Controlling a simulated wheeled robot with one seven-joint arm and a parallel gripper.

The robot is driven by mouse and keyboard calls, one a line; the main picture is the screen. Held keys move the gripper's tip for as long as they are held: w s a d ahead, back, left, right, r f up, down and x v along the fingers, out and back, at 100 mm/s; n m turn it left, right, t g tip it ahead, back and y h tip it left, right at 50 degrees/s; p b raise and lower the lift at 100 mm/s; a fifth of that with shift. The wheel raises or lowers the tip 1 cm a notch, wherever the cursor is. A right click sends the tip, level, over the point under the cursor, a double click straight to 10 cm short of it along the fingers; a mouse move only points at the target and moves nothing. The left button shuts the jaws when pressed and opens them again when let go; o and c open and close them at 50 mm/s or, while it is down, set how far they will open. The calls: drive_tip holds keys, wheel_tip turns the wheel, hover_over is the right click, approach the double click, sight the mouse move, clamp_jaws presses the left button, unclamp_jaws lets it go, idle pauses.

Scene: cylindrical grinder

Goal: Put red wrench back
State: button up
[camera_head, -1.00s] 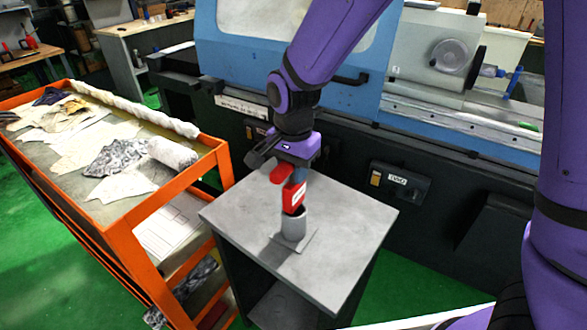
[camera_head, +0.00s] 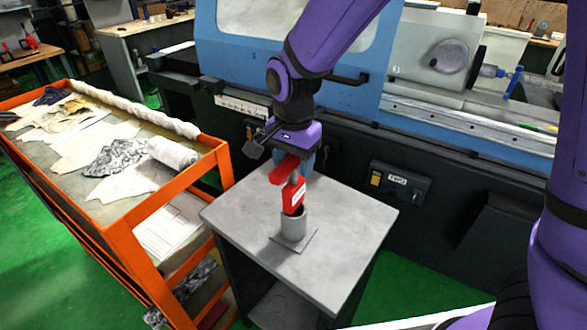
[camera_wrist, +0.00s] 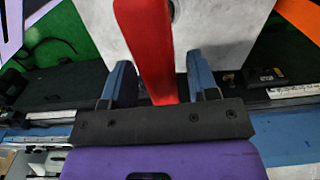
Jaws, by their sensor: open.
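The red wrench (camera_head: 293,197) stands in a grey cylindrical holder (camera_head: 294,228) on the small grey table. Its lower end is hidden inside the holder. My gripper (camera_head: 300,172) is over the wrench's upper part, pointing down. In the wrist view the wrench (camera_wrist: 148,45) runs between the two blue fingers of my gripper (camera_wrist: 158,65). The fingers are apart, with a gap visible on each side of the wrench, so the gripper is open and not holding it.
The grey table (camera_head: 350,215) is otherwise bare. An orange cart (camera_head: 130,235) with cloths and a white roll stands to the left. The blue and dark grinder (camera_head: 330,105) stands close behind the table and my arm.

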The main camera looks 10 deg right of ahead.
wheel_tip(320, 180, up, 10)
drive_tip(key=shift+f, duration=0.1)
drive_tip(key=shift+d+r, duration=0.2)
drive_tip(key=shift+d, duration=0.05)
drive_tip(key=s+d+r+n+t, duration=0.1)
drive_tip(key=s+d+r, duration=0.15)
drive_tip(key=d, duration=0.25)
drive_tip(key=s+d+r+n+t+y, duration=0.1)
drive_tip(key=s+d+r, duration=0.15)
drive_tip(key=d, duration=0.25)
drive_tip(key=s+d+r+n, duration=0.1)
drive_tip(key=d+r, duration=0.2)
drive_tip(key=d, duration=0.2)
drive_tip(key=s+d+r+n+t+h, duration=0.1)
drive_tip(key=s+d+n+t, duration=0.2)
drive_tip(key=s+d, duration=0.6)
drive_tip(key=s+n, duration=0.1)
drive_tip(key=s, duration=0.2)
drive_tip(key=shift+s+n, duration=0.2)
drive_tip(key=shift+n, duration=0.1)
drive_tip(key=shift+d+r, duration=0.1)
